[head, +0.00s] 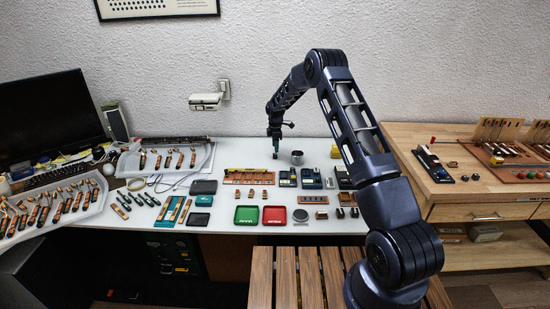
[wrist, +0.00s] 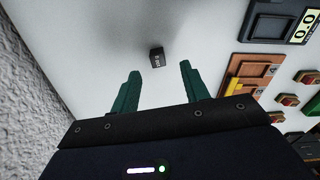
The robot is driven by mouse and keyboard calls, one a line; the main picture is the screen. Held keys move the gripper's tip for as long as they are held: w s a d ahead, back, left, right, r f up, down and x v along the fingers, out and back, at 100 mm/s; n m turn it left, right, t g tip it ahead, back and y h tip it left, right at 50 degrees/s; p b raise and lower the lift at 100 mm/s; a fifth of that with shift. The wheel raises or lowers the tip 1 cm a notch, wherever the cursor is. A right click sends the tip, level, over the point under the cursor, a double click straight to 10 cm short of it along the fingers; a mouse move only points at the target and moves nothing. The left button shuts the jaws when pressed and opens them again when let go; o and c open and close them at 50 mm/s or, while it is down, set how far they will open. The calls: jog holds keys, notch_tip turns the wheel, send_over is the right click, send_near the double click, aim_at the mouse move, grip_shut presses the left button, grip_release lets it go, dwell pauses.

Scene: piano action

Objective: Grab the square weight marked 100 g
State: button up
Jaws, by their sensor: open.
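A small dark block-shaped weight (wrist: 157,57) stands on the white table in the wrist view, with pale lettering on its face too small to read surely. It lies just beyond and between the fingertips of my gripper (wrist: 160,72), which is open and empty. The two green fingers are spread to either side of the weight, apart from it. In the head view my gripper (head: 276,152) points down over the back of the white table (head: 340,225). I cannot make out the weight there.
A metal cup (head: 297,157) stands just right of my gripper. A scale with a display (wrist: 305,27) and wooden holders lie to the right in the wrist view. The textured wall (wrist: 22,90) is close on the left. Green (head: 246,215) and red (head: 275,215) trays stand in front.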

aim_at(275, 154)
notch_tip(275, 154, down, 5)
jog(key=shift+w+a+f, duration=0.1)
jog(key=shift+w+a, duration=0.05)
grip_shut()
jog(key=shift+r, duration=0.2)
